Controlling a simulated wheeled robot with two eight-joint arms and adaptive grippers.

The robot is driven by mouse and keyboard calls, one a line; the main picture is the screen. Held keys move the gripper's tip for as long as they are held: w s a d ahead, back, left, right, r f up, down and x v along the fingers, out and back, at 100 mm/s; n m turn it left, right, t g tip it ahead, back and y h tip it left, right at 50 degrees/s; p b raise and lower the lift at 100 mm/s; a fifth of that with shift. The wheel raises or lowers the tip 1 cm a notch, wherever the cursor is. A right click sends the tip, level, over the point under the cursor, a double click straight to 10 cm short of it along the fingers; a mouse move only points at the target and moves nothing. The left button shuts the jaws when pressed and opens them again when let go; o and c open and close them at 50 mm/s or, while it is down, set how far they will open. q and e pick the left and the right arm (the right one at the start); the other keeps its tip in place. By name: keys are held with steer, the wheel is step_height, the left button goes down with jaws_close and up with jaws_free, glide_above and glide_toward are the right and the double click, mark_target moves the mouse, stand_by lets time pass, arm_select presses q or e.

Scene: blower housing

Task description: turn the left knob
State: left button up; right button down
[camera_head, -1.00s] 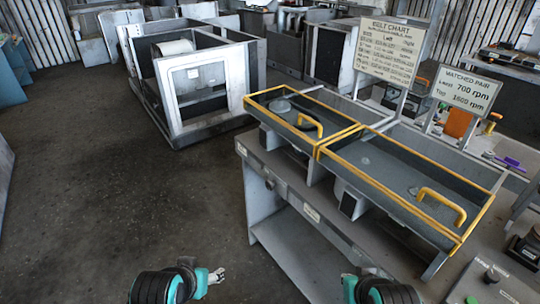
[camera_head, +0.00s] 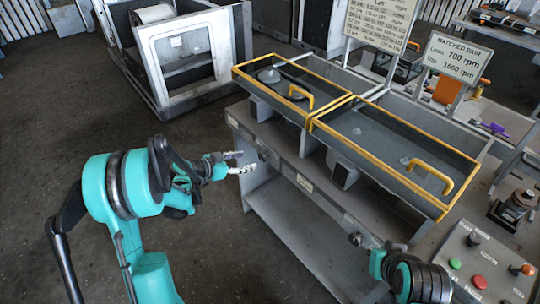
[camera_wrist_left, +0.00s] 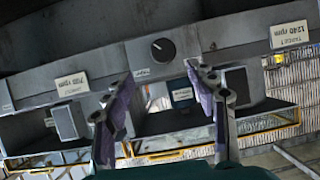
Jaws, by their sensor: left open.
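The left knob (camera_head: 262,156), small and dark, sits on the front face of the grey bench (camera_head: 325,205). In the left wrist view, the round black knob (camera_wrist_left: 163,49) with a pale pointer mark shows beyond and between my fingertips. My left gripper (camera_head: 238,162) is open and empty, just left of the bench front and pointing at it. Its two spread fingers also show in the left wrist view (camera_wrist_left: 158,75), apart from the knob. My right gripper (camera_head: 355,239) is low by the bench front; its fingers are too small to read.
Two yellow-rimmed trays (camera_head: 335,125) with handles lie on the bench. A control box (camera_head: 485,265) with buttons stands at lower right. The sign "Matched pair" (camera_head: 456,58) stands behind. A white-framed housing (camera_head: 185,55) is at the back left. The floor at left is clear.

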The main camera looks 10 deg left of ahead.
mark_target(261, 157)
arm_select(q)
steer(key=shift+m+h, duration=0.3)
steer(key=x, duration=0.2)
steer(key=b+x, duration=0.1)
steer(key=x, duration=0.2)
steer(key=b+x, duration=0.1)
steer(key=x, duration=0.1)
steer(key=shift+w+a+f, duration=0.25)
steer(key=shift+f, duration=0.2)
steer(key=shift+w+d+f+b, duration=0.15)
steer(key=shift+w+d+b, duration=0.2)
steer(key=shift+w, duration=0.2)
steer(key=c, duration=1.2)
